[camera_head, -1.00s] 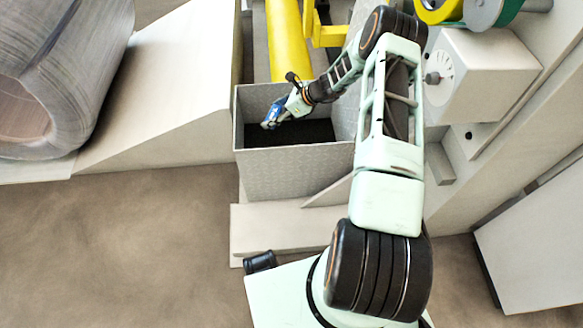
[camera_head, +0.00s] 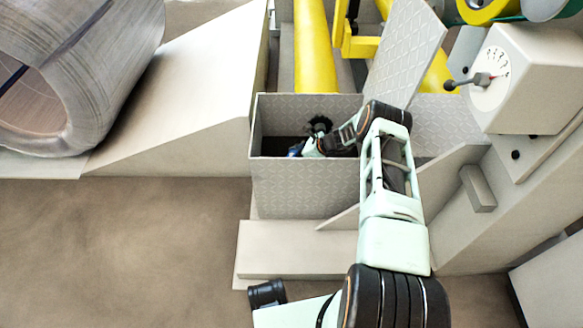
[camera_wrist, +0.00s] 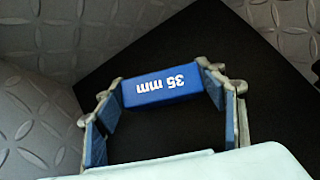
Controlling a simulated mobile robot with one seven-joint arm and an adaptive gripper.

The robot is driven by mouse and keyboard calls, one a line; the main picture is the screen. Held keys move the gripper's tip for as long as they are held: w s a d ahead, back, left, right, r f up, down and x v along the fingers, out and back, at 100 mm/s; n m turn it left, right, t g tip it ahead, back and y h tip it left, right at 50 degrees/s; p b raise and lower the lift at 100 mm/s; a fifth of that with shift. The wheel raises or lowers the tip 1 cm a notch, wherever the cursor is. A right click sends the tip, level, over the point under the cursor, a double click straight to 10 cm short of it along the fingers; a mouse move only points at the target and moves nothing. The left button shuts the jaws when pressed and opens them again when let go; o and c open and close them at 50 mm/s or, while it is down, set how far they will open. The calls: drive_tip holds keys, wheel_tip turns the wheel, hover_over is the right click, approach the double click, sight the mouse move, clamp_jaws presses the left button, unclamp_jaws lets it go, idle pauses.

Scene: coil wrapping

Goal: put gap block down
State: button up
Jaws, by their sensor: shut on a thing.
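The gap block (camera_wrist: 162,84) is blue with white "35 mm" lettering. In the wrist view it sits between the two blue-padded fingers of my gripper (camera_wrist: 165,90), which is shut on it. Below it is a black floor (camera_wrist: 275,135) inside a box with diamond-plate walls. In the head view my gripper (camera_head: 303,148) reaches down inside the grey open-topped box (camera_head: 305,190). Only a small blue patch shows there, and I cannot tell whether the block touches the floor.
Diamond-plate walls (camera_wrist: 40,130) surround my gripper closely. A raised plate (camera_head: 405,55) stands behind the box. A white dial housing (camera_head: 535,85) is to the right. A yellow cylinder (camera_head: 315,50) lies behind. A large wrapped coil (camera_head: 90,70) and a ramp (camera_head: 190,110) are at left.

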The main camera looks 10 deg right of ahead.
wheel_tip(320, 180, down, 4)
drive_tip(key=shift+r+b, duration=0.1)
drive_tip(key=shift+b, duration=0.65)
drive_tip(key=shift+r, duration=0.1)
drive_tip(key=o, duration=1.3)
drive_tip(key=p+v, duration=0.3)
drive_tip(key=v, duration=0.3)
drive_tip(key=shift+s+d+r, duration=0.1)
drive_tip(key=shift+r, duration=0.15)
drive_tip(key=shift+s+d+r, duration=0.25)
drive_tip(key=shift+d, duration=0.05)
